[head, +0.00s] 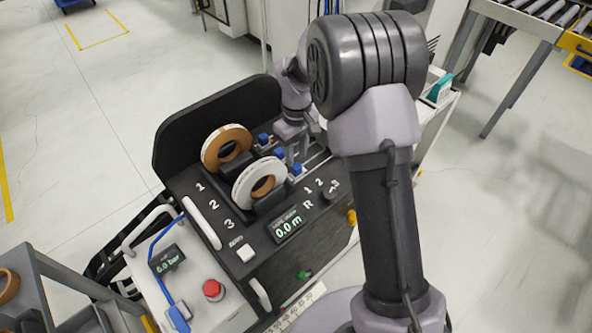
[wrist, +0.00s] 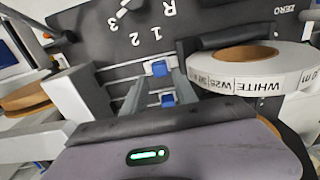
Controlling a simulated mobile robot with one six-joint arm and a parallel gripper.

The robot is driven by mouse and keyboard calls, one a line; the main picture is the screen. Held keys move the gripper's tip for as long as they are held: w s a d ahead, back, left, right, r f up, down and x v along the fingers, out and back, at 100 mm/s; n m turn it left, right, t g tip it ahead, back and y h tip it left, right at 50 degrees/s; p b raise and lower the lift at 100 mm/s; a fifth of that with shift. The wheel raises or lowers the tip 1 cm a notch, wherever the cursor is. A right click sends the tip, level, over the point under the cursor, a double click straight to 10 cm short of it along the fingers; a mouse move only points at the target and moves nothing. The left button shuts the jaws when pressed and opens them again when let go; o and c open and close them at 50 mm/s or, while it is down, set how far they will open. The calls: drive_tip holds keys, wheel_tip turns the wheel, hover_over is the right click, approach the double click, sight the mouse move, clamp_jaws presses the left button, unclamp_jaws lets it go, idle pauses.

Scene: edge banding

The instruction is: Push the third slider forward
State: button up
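Three blue slider knobs stand in a diagonal row on the black machine panel. The first slider (head: 263,138) is farthest back, the second slider (head: 279,152) is in the middle, and the third slider (head: 296,168) is nearest the front dial. In the wrist view, I take the upper blue knob (wrist: 160,68) as the third and the lower knob (wrist: 167,100) as the second; the first is hidden there. My gripper (head: 296,156) points down over the sliders, with its fingers apart and empty. In the wrist view the fingers (wrist: 158,82) flank the knobs; contact cannot be told.
A brown tape reel (head: 207,153) and a white reel (head: 243,193) stand left of the sliders. The white reel (wrist: 283,77) is close to my gripper in the wrist view. A selector dial (head: 332,190) and display (head: 287,226) are in front. A black guard (head: 190,128) rises behind.

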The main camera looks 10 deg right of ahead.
sight(297, 166)
wheel_tip(297, 166, down, 6)
drive_tip(key=shift+f+b, duration=0.1)
drive_tip(key=shift+b, duration=0.75)
clamp_jaws()
idle(0.7)
